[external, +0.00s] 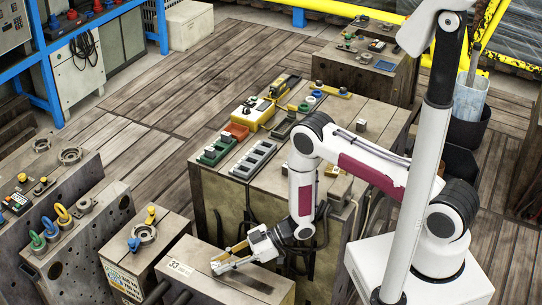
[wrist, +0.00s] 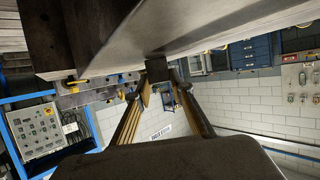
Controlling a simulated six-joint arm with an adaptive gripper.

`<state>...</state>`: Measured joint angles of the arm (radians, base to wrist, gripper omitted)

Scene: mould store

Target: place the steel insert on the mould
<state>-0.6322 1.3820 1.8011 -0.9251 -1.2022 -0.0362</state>
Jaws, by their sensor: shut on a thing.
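My gripper (external: 222,262) reaches left and low, close over the top of a brown block labelled 33 (external: 180,267) at the bottom of the external view. In the wrist view its two brownish fingers (wrist: 158,88) close in on a small dark block (wrist: 157,68), which looks like the steel insert. In the external view I cannot make the insert out at the fingertips. The block labelled 33 may be the mould; I cannot tell for sure. A large dark slab (wrist: 110,40) fills the top of the wrist view, near the small block. I cannot tell whether they touch.
A block with a round fitting (external: 143,233) stands left of the labelled block. A large bench block (external: 325,125) behind carries a green tray (external: 216,149), a grey tray (external: 253,160) and a yellow box (external: 250,112). Wooden floor (external: 215,70) lies open behind.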

